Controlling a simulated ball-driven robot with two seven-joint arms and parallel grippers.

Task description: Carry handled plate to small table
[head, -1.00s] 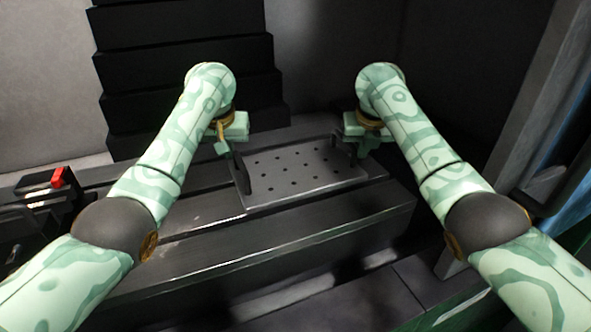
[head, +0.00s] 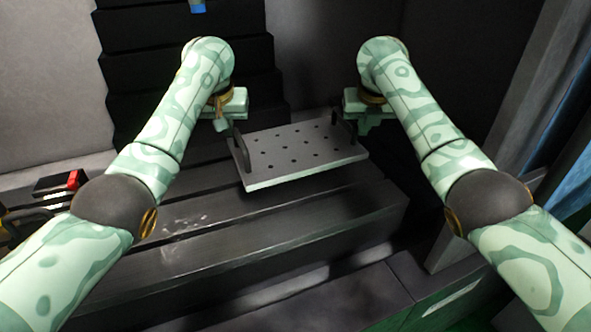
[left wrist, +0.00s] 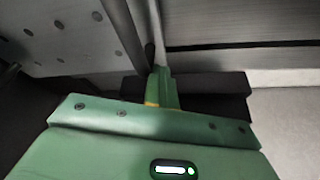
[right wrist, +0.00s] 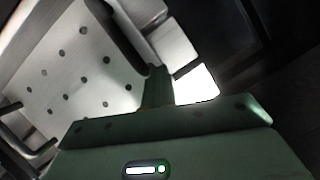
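The handled plate (head: 300,155) is a grey perforated slab with a dark upright handle at each end. It hangs above the dark slotted bed, slightly tilted in the head view. My left gripper (head: 232,128) is shut on its left handle, and my right gripper (head: 354,126) is shut on its right handle. The plate also shows in the left wrist view (left wrist: 75,40) and in the right wrist view (right wrist: 70,85), with each gripper's fingers together at a handle. I cannot make out a small table in any view.
The slotted machine bed (head: 290,235) lies below and in front of the plate. A dark ribbed cover (head: 130,60) rises behind at the left. A small dark item with a red part (head: 74,179) sits at the far left. A grey upright frame (head: 510,130) stands at the right.

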